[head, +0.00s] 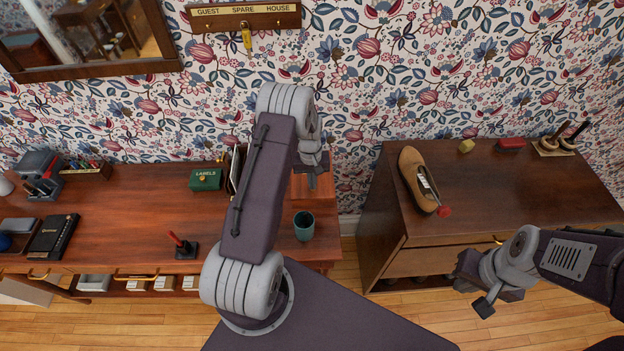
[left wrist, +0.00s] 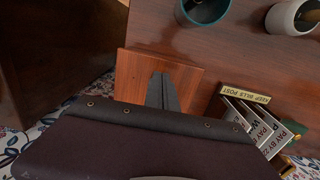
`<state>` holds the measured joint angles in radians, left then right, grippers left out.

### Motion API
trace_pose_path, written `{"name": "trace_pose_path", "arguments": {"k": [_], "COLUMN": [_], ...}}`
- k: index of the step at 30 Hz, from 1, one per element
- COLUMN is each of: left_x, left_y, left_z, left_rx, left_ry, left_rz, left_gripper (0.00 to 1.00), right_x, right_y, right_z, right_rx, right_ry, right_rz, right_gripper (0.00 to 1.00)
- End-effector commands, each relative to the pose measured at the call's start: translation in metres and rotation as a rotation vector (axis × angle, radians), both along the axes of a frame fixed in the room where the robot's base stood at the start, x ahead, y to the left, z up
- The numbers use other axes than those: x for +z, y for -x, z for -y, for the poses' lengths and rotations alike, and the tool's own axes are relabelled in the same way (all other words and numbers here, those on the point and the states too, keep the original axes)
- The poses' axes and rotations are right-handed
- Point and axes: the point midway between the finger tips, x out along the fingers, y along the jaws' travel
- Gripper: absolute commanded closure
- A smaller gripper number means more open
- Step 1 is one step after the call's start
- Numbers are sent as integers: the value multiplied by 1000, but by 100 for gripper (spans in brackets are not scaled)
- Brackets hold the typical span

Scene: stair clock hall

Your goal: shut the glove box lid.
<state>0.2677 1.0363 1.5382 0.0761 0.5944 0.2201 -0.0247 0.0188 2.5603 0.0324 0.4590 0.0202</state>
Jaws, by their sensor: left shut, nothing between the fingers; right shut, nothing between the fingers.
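The glove box looks to be the small orange-brown wooden box (head: 318,191) at the right end of the left desk. My left arm and gripper partly cover it in the head view. In the left wrist view its flat wooden lid (left wrist: 132,72) fills the middle. My left gripper (head: 312,180) is shut and empty, its fingers (left wrist: 162,92) over the lid; I cannot tell if they touch it. Whether the lid is fully down is not clear. My right gripper (head: 484,304) is shut and empty, in front of the right cabinet, away from the box.
A teal cup (head: 303,226) stands just in front of the box. A letter rack (left wrist: 250,120) is close beside it. A green labels box (head: 206,179) and a stamp (head: 185,248) are further left. A shoe (head: 413,176) lies on the right cabinet (head: 480,205), across a gap.

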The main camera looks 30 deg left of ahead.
Motion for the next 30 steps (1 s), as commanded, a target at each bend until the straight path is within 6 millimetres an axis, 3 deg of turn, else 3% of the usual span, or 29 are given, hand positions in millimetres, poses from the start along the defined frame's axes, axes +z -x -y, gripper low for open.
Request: {"name": "trace_pose_path", "arguments": {"k": [8,15,16,18,24,30], "left_x": [2,52,51,68,118,140], "left_y": [7,4,3,4,8,10], "left_z": [3,3,3,3,3,3], "left_rx": [-2,-3,-3,-3,-3,-3], "left_ry": [7,4,2,1,2,2], "left_rz": [-21,-9,-5,-2,-2,-5], "left_gripper": [100,100,100,100,100,100], "right_x": [5,42,31,20,10,8], "right_y": [0,0,0,0,0,0], "right_z": [0,0,0,0,0,0], "right_rx": [0,0,0,0,0,0], "right_ry": [0,0,0,0,0,0], "right_rz": [0,0,1,0,0,0], "right_gripper": [100,100,100,100,100,100]}}
